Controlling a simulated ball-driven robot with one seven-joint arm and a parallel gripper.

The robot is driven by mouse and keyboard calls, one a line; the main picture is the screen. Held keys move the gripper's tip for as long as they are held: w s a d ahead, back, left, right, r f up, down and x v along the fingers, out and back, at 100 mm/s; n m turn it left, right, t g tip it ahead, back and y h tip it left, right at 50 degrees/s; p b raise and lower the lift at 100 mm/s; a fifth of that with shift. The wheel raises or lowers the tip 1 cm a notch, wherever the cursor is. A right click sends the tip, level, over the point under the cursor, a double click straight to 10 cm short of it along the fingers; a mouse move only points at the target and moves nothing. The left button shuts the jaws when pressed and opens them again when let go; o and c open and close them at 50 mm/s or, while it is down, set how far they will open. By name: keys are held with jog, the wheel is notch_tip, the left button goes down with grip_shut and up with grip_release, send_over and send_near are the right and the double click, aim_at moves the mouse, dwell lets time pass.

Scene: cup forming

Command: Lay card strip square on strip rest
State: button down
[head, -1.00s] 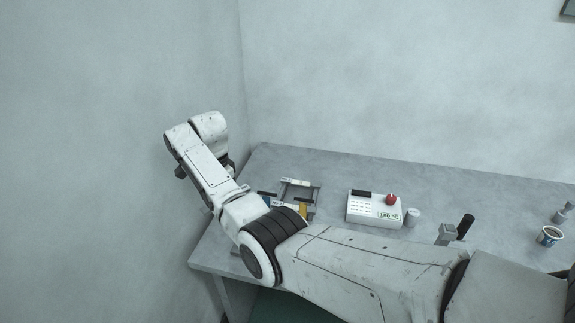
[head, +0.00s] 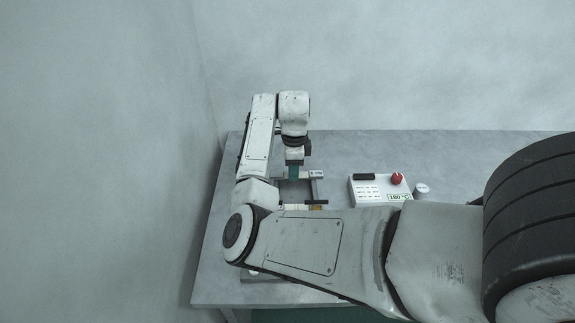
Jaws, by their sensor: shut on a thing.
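My gripper (head: 294,161) points down at the back left of the table and is shut on a small teal piece, which looks like the card strip (head: 294,172). The strip hangs below the jaws, at the left of a pale labelled block (head: 315,175) on a dark frame. Whether the strip touches anything beneath it is too small to tell. I cannot tell for sure which part is the strip rest. My arm hides much of the frame's near side, where a yellow part (head: 316,210) shows beside it.
A wall rises at left.

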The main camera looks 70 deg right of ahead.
jog(key=shift+r, duration=0.1)
dwell(0.3)
jog(key=shift+f+b, duration=1.15)
jog(key=shift+f, duration=1.35)
jog(key=shift+f+b, duration=0.35)
jog(key=shift+f, duration=0.85)
dwell(1.0)
dwell(0.5)
jog(key=shift+c, duration=1.5)
grip_release()
jog(key=shift+r, duration=0.15)
jog(key=shift+r+p, duration=3.5)
jog(key=shift+r, duration=0.45)
